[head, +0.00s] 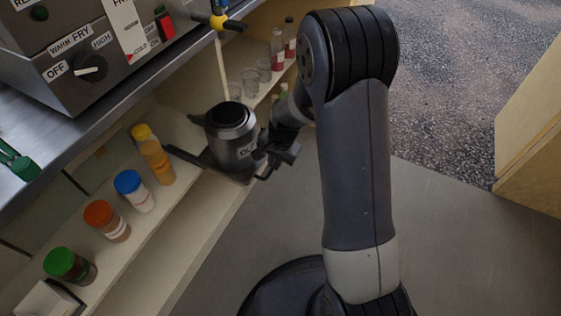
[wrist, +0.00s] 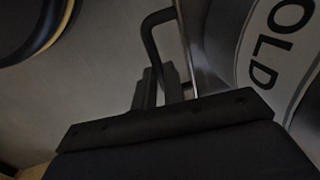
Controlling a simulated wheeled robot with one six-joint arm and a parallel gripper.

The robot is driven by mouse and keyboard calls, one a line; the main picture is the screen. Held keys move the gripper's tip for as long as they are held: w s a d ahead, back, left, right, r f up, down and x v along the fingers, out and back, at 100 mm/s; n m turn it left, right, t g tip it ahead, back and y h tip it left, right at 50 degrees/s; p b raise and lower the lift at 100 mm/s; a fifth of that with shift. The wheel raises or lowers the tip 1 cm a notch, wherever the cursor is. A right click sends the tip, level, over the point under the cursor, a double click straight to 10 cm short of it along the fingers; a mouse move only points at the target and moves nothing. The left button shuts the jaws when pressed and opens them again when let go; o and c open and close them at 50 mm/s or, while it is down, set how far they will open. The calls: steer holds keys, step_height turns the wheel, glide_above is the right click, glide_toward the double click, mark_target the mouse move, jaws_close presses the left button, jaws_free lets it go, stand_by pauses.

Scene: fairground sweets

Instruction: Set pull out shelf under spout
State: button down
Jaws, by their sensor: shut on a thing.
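The pull-out shelf (head: 207,163) is a thin dark plate jutting out below the counter. A dark metal pot (head: 228,140) with a black top and a label stands upright on it; in the wrist view the label (wrist: 265,75) ends in "OLD". My gripper (head: 270,152) is at the shelf's right end, beside the pot, shut on what looks like the shelf's black bar handle (wrist: 151,42). The spout's valve (head: 218,21), with yellow lever, is above the pot. A pale narrow strip runs down from it behind the pot; I cannot tell what it is.
The fryer (head: 95,55) stands on a metal counter (head: 60,135) above. Several capped jars (head: 133,190) line the lower shelf at left, close to the plate. Glasses and bottles (head: 277,50) stand behind. Grey floor (head: 450,240) is clear at right; a wooden cabinet (head: 535,140) stands there.

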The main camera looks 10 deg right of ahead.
steer(key=c, duration=1.5)
jaws_free()
step_height(320, 180, up, 11)
steer(key=s+d+p, duration=0.1)
steer(key=p, duration=0.2)
steer(key=shift+d+f+p, duration=0.15)
steer(key=shift+d+p, duration=0.15)
steer(key=shift+p, duration=0.05)
steer(key=shift+f, duration=0.1)
steer(key=f+b, duration=0.1)
steer(key=f, duration=0.2)
steer(key=a+f+b, duration=0.1)
steer(key=f, duration=0.3)
steer(key=w+f+b, duration=0.1)
steer(key=f+b, duration=0.1)
steer(key=f, duration=0.2)
steer(key=shift+a, duration=0.3)
steer(key=shift+s+d+r+b, duration=0.1)
steer(key=shift+s+d+b, duration=0.15)
steer(key=shift+s+d, duration=0.4)
steer(key=shift+s+d+r+b, duration=0.1)
steer(key=shift+s+d+b, duration=0.2)
steer(key=shift+d, duration=0.5)
steer(key=shift+s+d+r+b, duration=0.1)
steer(key=shift+s+d+b, duration=0.1)
steer(key=shift+s+d, duration=0.45)
steer(key=shift+w+d, duration=0.1)
